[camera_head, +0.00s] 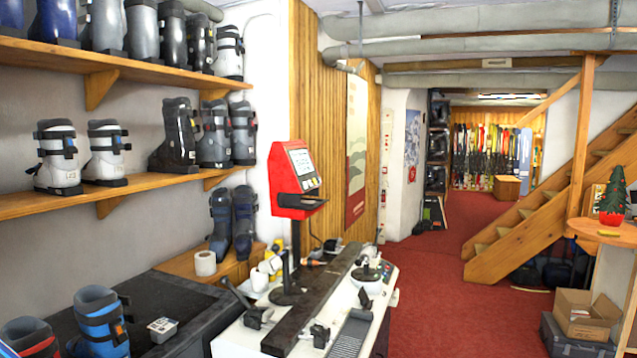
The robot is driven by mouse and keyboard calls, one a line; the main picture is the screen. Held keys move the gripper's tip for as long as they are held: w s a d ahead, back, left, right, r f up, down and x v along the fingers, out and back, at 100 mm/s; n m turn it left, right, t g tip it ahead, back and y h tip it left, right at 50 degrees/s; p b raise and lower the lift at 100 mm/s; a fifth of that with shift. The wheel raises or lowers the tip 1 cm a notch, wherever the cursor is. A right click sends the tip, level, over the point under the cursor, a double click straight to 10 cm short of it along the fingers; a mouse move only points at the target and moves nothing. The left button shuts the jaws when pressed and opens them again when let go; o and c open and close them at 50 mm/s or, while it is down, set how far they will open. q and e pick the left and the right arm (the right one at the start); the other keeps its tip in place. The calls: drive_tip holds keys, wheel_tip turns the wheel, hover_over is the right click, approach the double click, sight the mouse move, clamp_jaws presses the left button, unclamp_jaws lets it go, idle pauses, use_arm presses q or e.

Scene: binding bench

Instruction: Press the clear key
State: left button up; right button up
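A red terminal (291,178) stands on a dark post above the white bench (235,345). Its lit face (303,162) is turned to the right and seen at a slant. Small marks show on the face, but I cannot make out a key labelled clear. A dark ledge juts out below the face. A small panel with coloured buttons (388,269) sits at the far right of the bench; its labels are too small to read. Neither of my grippers is in view.
Boot shelves (60,200) line the left wall. Red carpet (450,320) lies open right of the bench, with a cardboard box (585,315) and wooden stairs (530,235) beyond.

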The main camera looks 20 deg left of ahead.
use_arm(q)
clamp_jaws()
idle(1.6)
